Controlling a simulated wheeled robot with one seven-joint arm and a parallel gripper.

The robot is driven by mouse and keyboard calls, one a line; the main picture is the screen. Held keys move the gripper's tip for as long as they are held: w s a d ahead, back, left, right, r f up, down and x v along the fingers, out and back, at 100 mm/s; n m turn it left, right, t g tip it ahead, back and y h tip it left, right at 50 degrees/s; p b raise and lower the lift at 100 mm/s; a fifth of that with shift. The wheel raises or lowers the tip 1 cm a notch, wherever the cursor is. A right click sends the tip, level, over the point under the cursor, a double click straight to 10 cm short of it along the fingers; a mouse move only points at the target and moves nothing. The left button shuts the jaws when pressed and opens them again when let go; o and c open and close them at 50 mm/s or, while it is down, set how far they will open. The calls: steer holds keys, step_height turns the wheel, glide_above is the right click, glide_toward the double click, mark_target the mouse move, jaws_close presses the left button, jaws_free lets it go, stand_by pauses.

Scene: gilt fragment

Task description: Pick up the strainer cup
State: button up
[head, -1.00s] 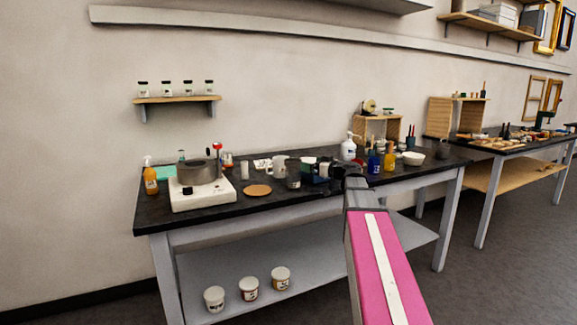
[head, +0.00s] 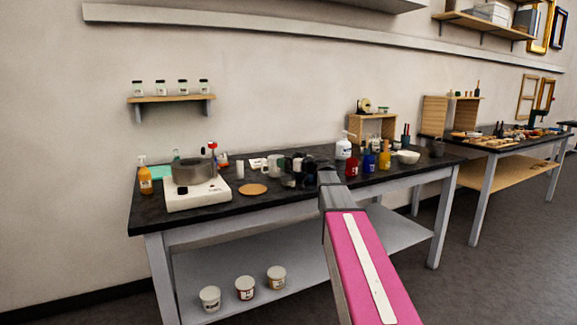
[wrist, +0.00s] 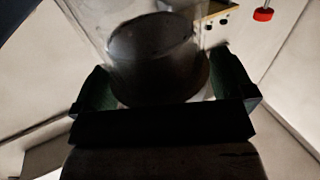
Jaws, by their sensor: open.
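The likely strainer cup is a clear-walled vessel with a dark lower part (wrist: 150,45), between my gripper's fingers in the wrist view. I cannot tell whether the fingers touch it. My gripper (wrist: 160,88) is open, with one dark finger on either side of the vessel. In the head view my gripper (head: 298,166) is low over the dark worktop, just right of a white mug. A small dark, glassy cup (head: 288,181) shows just below it there, partly covered by the gripper; I cannot be sure it is the same vessel.
The white mug (head: 275,169) and a brown round mat (head: 253,189) lie left of the gripper. A hot plate (head: 198,197) with a grey pot (head: 194,172) stands farther left. Several bottles, including a yellow one (head: 384,160), and a white bowl (head: 407,157) stand to the right.

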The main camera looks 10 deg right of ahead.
steer(key=c, duration=0.6)
steer(key=shift+c, duration=0.2)
steer(key=shift+r, duration=0.1)
